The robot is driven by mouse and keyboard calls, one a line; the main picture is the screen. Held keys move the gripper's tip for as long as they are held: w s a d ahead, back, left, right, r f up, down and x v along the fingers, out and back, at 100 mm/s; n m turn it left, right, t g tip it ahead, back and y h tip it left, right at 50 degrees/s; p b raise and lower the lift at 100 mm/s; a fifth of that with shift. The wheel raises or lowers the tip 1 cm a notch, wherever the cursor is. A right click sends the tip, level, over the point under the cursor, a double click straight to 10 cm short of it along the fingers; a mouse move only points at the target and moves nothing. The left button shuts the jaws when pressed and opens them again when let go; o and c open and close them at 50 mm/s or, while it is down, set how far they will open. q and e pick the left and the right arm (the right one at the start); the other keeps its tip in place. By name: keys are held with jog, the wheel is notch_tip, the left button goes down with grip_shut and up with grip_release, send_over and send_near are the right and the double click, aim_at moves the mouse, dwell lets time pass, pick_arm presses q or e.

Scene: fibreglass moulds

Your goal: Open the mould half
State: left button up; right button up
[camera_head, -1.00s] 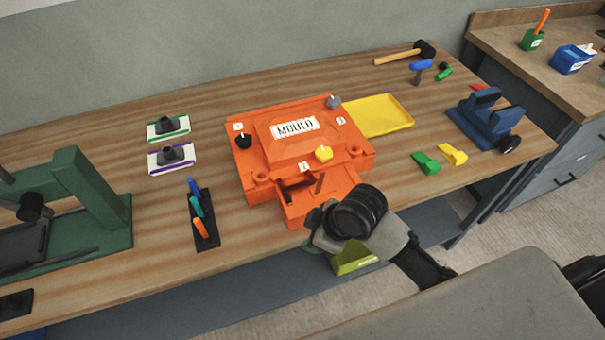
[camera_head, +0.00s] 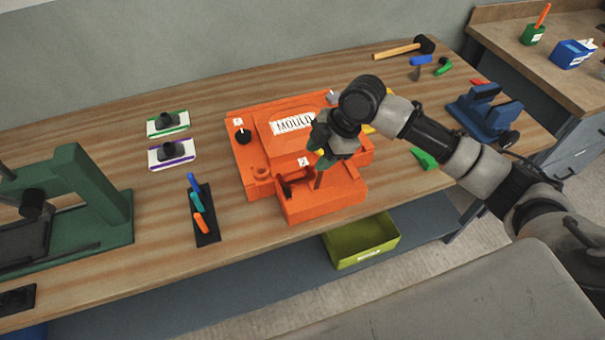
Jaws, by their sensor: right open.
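The orange mould (camera_head: 262,167) sits on the wooden bench, its "MOULD" plate (camera_head: 293,123) facing up. A black knob (camera_head: 242,137) stands by label 1 at its left. A yellow knob (camera_head: 322,161) near label 2 is mostly hidden by my right gripper (camera_head: 320,157). The right gripper is open and points down over that knob; I cannot tell whether it touches it. A grey knob at the back corner is largely covered by my right arm. The mould's front block (camera_head: 330,200) has a dark slot. My left gripper is not in view.
My right arm crosses above the yellow tray and the green block (camera_head: 424,159). A blue fixture (camera_head: 487,112) stands at right, a green press (camera_head: 95,195) at left. A black tool holder (camera_head: 206,222) lies left of the mould. A lime bin (camera_head: 362,242) is below.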

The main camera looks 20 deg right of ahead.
aim_at(300, 179)
jog(key=p+x, duration=0.1)
jog(key=x, duration=0.8)
jog(key=shift+c, duration=0.3)
grip_shut()
